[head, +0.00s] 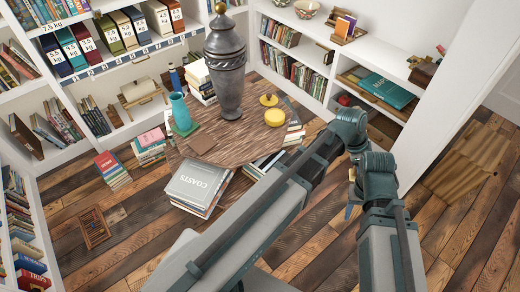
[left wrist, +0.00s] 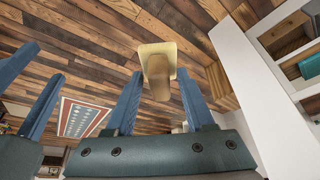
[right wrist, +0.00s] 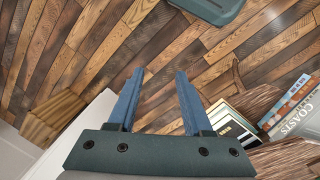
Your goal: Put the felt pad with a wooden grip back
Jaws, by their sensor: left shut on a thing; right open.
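The felt pad is pale yellow (left wrist: 150,50) and shows in the left wrist view, with its brown wooden grip (left wrist: 159,86) toward my wrist. My left gripper (left wrist: 158,74) is shut on the grip, one blue finger on each side. My right gripper (right wrist: 160,75) is open and empty in the right wrist view, over the plank floor. In the head view only a little blue of its fingers (head: 349,209) shows. I cannot tell where the pad's own place is.
The round wooden table (head: 245,145) holds a dark urn (head: 226,75), a teal vase (head: 181,111) and yellow round pieces (head: 274,117). Book stacks (head: 196,187) surround it. White shelves (head: 338,62) line the walls. A wooden rack (head: 95,228) lies on the floor.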

